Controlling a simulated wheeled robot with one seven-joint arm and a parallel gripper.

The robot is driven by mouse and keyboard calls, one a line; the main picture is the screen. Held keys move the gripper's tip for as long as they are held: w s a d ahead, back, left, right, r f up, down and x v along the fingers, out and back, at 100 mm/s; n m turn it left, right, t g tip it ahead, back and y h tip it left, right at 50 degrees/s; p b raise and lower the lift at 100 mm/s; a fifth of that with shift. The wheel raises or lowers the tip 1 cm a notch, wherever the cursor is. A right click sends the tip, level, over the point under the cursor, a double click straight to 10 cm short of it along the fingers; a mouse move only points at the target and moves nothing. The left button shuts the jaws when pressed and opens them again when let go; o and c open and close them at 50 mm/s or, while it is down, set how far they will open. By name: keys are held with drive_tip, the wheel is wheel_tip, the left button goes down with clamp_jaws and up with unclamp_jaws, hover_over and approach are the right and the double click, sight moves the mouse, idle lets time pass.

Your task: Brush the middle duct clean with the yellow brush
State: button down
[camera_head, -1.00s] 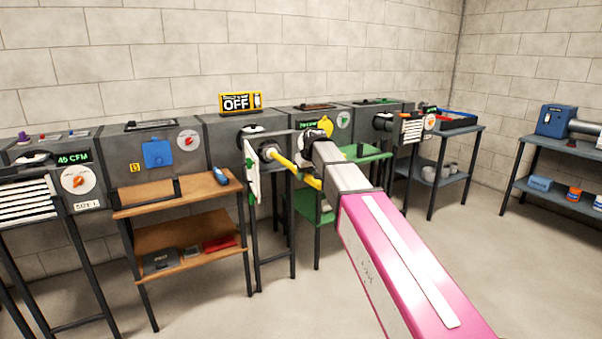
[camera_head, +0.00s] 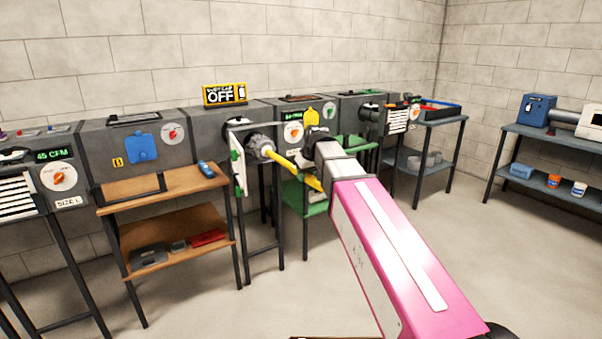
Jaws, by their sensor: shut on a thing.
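My gripper (camera_head: 317,174) is at the end of my pink and white arm, shut on the yellow brush (camera_head: 285,162) by the right end of its handle. The handle slopes up to the left to a grey, round brush head (camera_head: 260,147). The head shows at the front of the middle duct (camera_head: 232,123), beside its open white door (camera_head: 238,165) with green marks. I cannot tell whether part of the head is inside the opening. My arm hides the fingertips' exact grip.
A yellow OFF sign (camera_head: 225,94) stands on the middle duct. A wooden shelf (camera_head: 165,187) is on the left. A green shelf (camera_head: 293,197) is close by my gripper. A grey-blue table (camera_head: 560,140) stands at the right. The floor in front is clear.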

drive_tip(key=s+d, duration=0.2)
drive_tip(key=s, duration=0.1)
drive_tip(key=s+d, duration=0.1)
drive_tip(key=s, duration=0.1)
drive_tip(key=shift+s+d, duration=0.2)
drive_tip(key=shift+d, duration=0.1)
drive_tip(key=shift+d+f, duration=0.1)
idle(0.4)
